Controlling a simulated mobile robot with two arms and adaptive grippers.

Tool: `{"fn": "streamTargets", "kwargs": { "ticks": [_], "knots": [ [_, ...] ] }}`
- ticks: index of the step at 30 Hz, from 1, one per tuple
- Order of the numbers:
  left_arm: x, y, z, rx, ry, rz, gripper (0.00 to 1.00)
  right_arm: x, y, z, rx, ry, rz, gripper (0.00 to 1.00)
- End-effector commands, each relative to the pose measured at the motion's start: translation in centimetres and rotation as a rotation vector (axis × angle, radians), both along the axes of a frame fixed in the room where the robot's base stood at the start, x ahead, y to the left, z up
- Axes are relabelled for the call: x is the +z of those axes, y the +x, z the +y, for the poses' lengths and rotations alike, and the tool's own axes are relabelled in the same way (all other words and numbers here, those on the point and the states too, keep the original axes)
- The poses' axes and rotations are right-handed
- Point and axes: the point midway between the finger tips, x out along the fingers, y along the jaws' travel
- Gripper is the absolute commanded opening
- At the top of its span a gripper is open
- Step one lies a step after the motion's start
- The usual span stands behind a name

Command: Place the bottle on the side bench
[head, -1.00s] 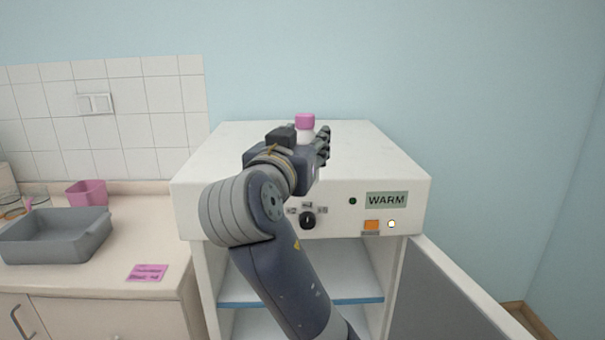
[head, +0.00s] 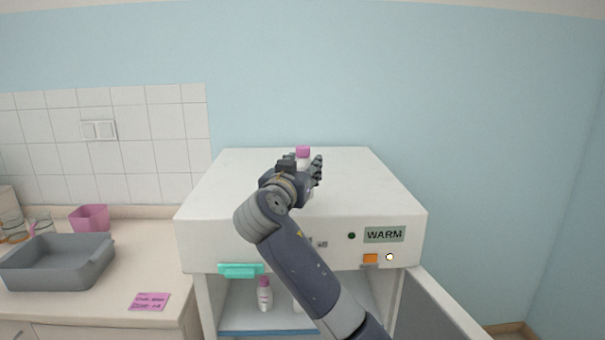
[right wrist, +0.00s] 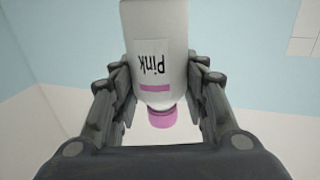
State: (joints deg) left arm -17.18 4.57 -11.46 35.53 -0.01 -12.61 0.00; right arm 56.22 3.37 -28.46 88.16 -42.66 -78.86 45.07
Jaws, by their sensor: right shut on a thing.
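The bottle (head: 303,162) is white with a pink cap. It is upright in my right gripper (head: 305,170), over the white top of the warming cabinet (head: 350,170). In the right wrist view, the bottle (right wrist: 160,62) shows a "Pink" label and sits between the fingers of the gripper (right wrist: 160,95), which is shut on it. I cannot tell whether its base touches the cabinet top. The bench (head: 120,265) on the left is a pale counter. My left gripper is not in view.
The open cabinet holds another pink-capped bottle (head: 264,296). A teal bar (head: 240,270) is at the cabinet's front edge. The open door (head: 430,310) stands at right. The bench carries a grey tray (head: 60,275), a pink container (head: 89,217), glassware (head: 14,228) and a pink note (head: 150,301).

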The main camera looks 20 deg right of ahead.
Motion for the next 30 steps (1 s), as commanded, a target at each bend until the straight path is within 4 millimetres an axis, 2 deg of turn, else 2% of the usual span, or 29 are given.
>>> {"fn": "streamTargets", "kwargs": {
  "ticks": [5,9,12,24,25,27,30],
  "knots": [
    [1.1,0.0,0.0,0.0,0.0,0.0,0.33,0.1,1.8,-0.7,-0.003,-0.002,0.002,0.09],
    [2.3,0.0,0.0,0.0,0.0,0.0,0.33,-2.2,1.7,-0.6,-0.001,-0.002,0.004,0.09],
    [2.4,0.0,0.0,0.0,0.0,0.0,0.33,-3.0,1.6,-0.5,0.0,-0.001,0.001,0.09],
    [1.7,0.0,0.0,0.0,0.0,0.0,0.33,-3.7,1.6,-0.5,0.0,0.0,-0.001,0.09],
    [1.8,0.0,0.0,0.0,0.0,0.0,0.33,-3.7,1.6,-0.5,0.0,0.0,0.0,0.43],
    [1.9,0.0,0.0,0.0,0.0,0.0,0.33,-3.6,1.6,-0.5,0.0,0.0,0.0,0.59],
    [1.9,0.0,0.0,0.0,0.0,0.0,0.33,-3.6,1.6,-0.5,0.0,0.0,0.0,0.61]
  ]
}}
